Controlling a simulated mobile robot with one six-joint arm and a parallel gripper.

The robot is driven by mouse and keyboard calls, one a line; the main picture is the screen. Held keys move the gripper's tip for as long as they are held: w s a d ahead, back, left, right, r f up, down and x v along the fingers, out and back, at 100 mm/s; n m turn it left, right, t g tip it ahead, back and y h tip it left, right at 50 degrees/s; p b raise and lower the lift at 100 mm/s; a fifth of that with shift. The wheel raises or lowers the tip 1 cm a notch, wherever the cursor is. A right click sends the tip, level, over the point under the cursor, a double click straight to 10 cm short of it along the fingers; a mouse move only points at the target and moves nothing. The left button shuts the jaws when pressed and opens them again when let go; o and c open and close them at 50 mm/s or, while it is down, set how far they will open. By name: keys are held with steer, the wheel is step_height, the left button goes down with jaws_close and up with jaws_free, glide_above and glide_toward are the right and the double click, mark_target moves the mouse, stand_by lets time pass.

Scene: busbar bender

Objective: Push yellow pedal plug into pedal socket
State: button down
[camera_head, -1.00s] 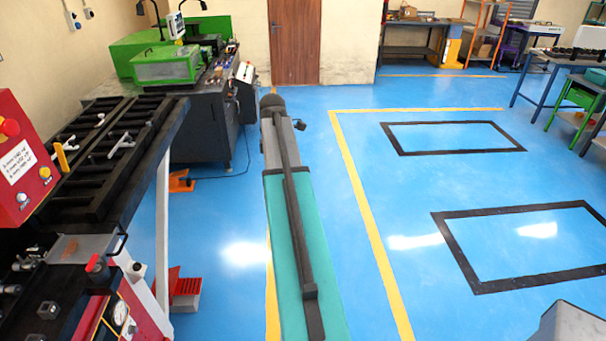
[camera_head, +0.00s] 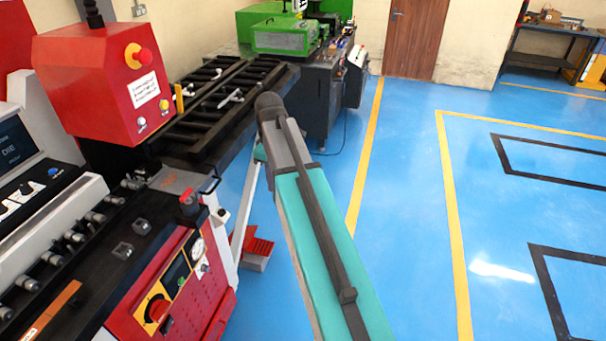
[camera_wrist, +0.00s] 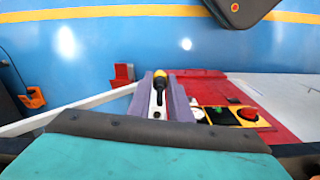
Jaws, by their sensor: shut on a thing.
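In the wrist view my gripper (camera_wrist: 160,84) points toward the red machine, its two grey-purple fingers shut on the yellow pedal plug (camera_wrist: 159,74), which has a black part. I cannot make out a pedal socket; the plug seems apart from the machine front. In the head view the red machine front (camera_head: 205,295) carries a gauge, a dark panel and a red knob. The red foot pedal (camera_head: 258,250) stands on the floor beside the machine and shows in the wrist view too (camera_wrist: 123,72). My gripper is hidden in the head view.
The red control box (camera_head: 100,75) rises above the bender bed at left. A black slatted table (camera_head: 215,110) and a green machine (camera_head: 290,38) stand behind. In the wrist view an orange pedal (camera_wrist: 33,97) lies at left.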

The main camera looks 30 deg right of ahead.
steer(key=a+f+m+b, duration=0.1)
steer(key=a+f+b, duration=0.1)
steer(key=a, duration=1.3)
steer(key=shift+w+a+f, duration=0.15)
steer(key=shift+a+f, duration=0.2)
steer(key=shift+f, duration=0.05)
